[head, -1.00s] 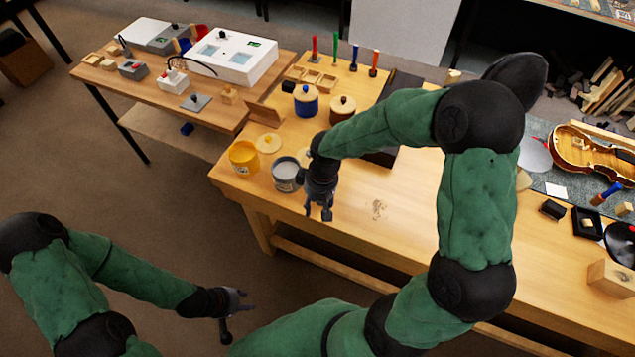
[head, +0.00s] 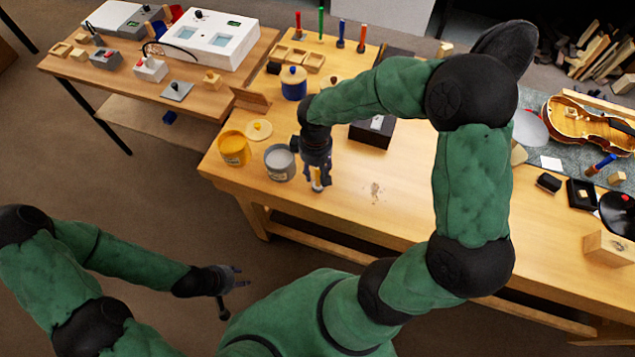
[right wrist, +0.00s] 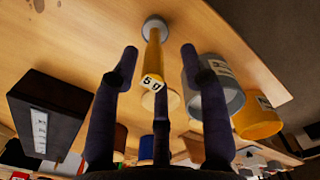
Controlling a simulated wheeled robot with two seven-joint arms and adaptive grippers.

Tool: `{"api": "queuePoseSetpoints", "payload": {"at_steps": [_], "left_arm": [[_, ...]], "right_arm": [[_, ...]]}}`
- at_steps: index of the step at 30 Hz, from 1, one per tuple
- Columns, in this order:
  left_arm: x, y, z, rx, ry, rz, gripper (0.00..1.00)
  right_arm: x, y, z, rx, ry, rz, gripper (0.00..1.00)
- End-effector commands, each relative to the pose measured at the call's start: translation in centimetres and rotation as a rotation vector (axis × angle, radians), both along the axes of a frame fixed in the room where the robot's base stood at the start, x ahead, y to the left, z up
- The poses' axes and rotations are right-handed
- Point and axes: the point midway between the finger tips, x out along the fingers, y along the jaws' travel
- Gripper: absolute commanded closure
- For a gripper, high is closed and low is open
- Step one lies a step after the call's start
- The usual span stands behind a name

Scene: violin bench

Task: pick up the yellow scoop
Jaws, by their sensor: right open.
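The yellow scoop (right wrist: 153,62) shows in the right wrist view as a slim yellow stick with a "5g" label and a round grey end on the bench. In the head view my right gripper (head: 318,183) is low over the bench and hides most of the scoop. My left gripper (head: 238,283) is open and empty, off the bench's front edge.
A grey jar (head: 279,163) and a yellow jar (head: 234,149) stand just left of my right gripper. A black box (head: 371,134) sits behind it to the right. A round wooden lid (head: 259,130) lies behind the jars.

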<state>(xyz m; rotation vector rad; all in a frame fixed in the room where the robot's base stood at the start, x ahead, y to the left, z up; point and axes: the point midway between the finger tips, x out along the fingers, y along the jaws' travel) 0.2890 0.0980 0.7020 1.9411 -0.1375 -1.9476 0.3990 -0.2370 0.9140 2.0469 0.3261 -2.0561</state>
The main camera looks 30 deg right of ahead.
Motion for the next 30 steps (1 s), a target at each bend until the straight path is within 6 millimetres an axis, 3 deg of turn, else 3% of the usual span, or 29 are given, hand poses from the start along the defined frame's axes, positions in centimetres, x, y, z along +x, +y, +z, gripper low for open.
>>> {"api": "queuePoseSetpoints", "payload": {"at_steps": [12,20,21,26,30], "left_arm": [[0.0,0.0,-1.9,0.000,0.001,0.000,0.60],[0.0,0.0,-1.8,0.000,0.001,0.000,0.60],[0.0,0.0,-1.8,0.000,0.001,0.000,0.60],[0.0,0.0,-1.8,0.000,0.000,0.000,0.60],[0.0,0.0,-1.8,0.000,0.000,0.000,0.60]], "right_arm": [[0.2,-0.8,-4.7,0.001,0.001,-0.001,0.55],[0.2,-0.7,-5.0,0.001,-0.002,-0.001,0.55],[0.2,-0.7,-5.0,0.001,-0.002,-0.001,0.58],[0.2,-0.7,-5.0,0.001,-0.002,-0.001,1.00],[0.2,-0.7,-5.0,0.001,-0.002,-0.001,1.00]]}}
